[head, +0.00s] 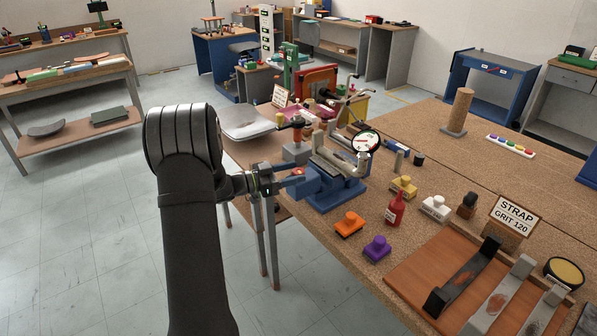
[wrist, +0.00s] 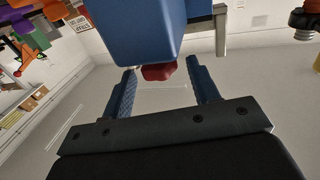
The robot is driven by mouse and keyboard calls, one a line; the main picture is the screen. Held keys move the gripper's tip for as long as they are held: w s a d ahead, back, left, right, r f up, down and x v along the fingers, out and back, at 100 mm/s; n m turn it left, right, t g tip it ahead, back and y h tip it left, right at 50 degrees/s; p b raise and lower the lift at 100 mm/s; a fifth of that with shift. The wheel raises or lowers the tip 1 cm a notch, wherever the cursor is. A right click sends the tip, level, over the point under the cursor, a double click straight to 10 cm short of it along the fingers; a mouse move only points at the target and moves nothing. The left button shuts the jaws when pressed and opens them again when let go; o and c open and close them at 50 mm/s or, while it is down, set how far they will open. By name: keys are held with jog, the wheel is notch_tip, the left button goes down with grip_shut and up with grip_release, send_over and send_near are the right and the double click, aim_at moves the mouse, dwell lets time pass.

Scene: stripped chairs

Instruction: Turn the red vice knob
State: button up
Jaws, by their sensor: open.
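The blue vice (head: 335,190) stands at the near edge of the cork-topped bench. Its red knob (head: 298,171) shows as a small red patch on the vice's left side, partly hidden by my gripper (head: 290,184). In the wrist view the red knob (wrist: 157,73) sticks out below the blue vice body (wrist: 135,30). My gripper (wrist: 160,68) is open, with one blue finger on each side of the knob and gaps between. The knob sits near the fingertips, and neither finger visibly touches it.
On the bench (head: 320,235) to the right are orange (head: 349,224) and purple (head: 377,248) knobbed blocks, a red bottle (head: 396,208) and a wooden strap board (head: 415,275). A round dial gauge (head: 366,143) stands behind the vice. Left of the bench is open floor.

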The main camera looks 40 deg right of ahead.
jog(key=shift+x, duration=1.2)
jog(key=c, duration=1)
jog(key=shift+m+g, duration=0.3)
jog(key=shift+g, duration=0.1)
jog(key=m+g+y, duration=0.2)
jog(key=m+g, duration=0.1)
jog(key=g, duration=0.1)
jog(key=shift+f+g, duration=0.1)
jog(key=shift+g, duration=0.3)
jog(key=shift+a+m+g+y, duration=0.1)
jog(key=shift+m+g+y, duration=2)
jog(key=shift+g+y, duration=0.25)
